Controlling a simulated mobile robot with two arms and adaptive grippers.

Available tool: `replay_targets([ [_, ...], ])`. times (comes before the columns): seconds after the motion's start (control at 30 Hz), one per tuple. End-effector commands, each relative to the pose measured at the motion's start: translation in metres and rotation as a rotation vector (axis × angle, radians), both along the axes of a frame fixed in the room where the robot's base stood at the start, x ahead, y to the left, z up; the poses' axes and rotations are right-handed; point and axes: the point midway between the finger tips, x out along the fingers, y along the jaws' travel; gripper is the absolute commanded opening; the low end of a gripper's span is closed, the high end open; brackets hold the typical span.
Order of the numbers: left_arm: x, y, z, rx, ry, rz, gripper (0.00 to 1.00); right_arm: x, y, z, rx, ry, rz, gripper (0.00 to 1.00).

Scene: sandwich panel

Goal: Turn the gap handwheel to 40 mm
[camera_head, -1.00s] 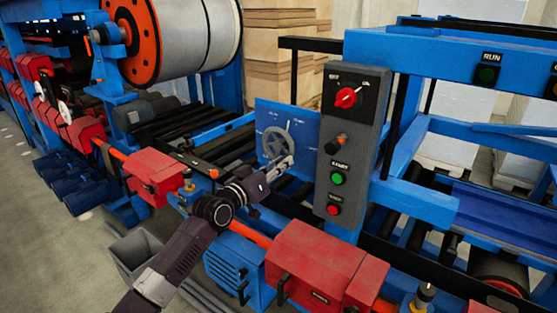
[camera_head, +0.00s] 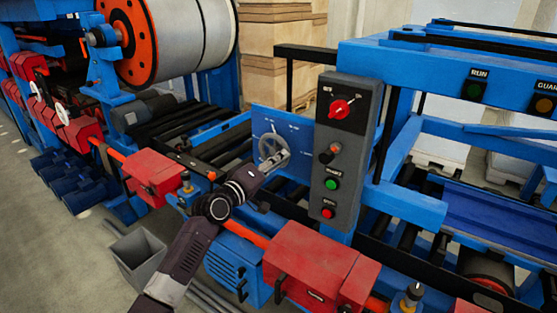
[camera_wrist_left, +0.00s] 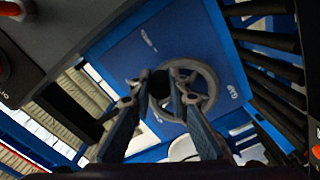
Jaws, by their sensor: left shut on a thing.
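The gap handwheel (camera_head: 271,146) is a grey spoked wheel on a blue plate (camera_head: 264,119) with small white marks. My left gripper (camera_head: 284,157) reaches the wheel's lower right side from the front. In the wrist view my left gripper (camera_wrist_left: 160,88) is shut on a dark round knob (camera_wrist_left: 159,82) at the wheel's rim. The fingertips hide part of the knob. My right gripper is not in view.
A grey control box (camera_head: 340,150) with a red selector, a green button and a red button stands just right of the wheel. Black rollers (camera_head: 185,130) lie to the left. A red housing (camera_head: 320,265) is below, and a grey bin (camera_head: 138,255) stands on the floor.

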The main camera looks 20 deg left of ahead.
Motion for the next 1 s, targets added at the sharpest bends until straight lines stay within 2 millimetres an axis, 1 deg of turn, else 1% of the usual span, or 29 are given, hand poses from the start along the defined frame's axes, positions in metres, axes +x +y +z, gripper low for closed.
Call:
replay_targets([
  [0.03,0.0008,0.0013,0.0072,-0.009,-0.010,0.004,0.00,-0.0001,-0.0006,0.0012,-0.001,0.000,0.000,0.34],
  [0.47,0.0009,0.0019,0.0080,-0.015,-0.010,0.004,0.00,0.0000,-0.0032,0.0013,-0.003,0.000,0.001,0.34],
  [0.5,0.0009,0.0019,0.0080,-0.015,-0.010,0.004,0.18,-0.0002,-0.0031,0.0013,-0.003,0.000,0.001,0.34],
  [0.63,0.0008,0.0015,0.0069,-0.014,-0.007,0.004,0.33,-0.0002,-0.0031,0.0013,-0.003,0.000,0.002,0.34],
  [0.67,0.0008,0.0015,0.0064,-0.014,-0.006,0.003,0.34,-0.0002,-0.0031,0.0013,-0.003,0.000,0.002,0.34],
  [1.0,-0.0026,0.0022,0.0024,-0.013,0.000,0.002,0.34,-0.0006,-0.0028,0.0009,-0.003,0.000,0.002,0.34],
])
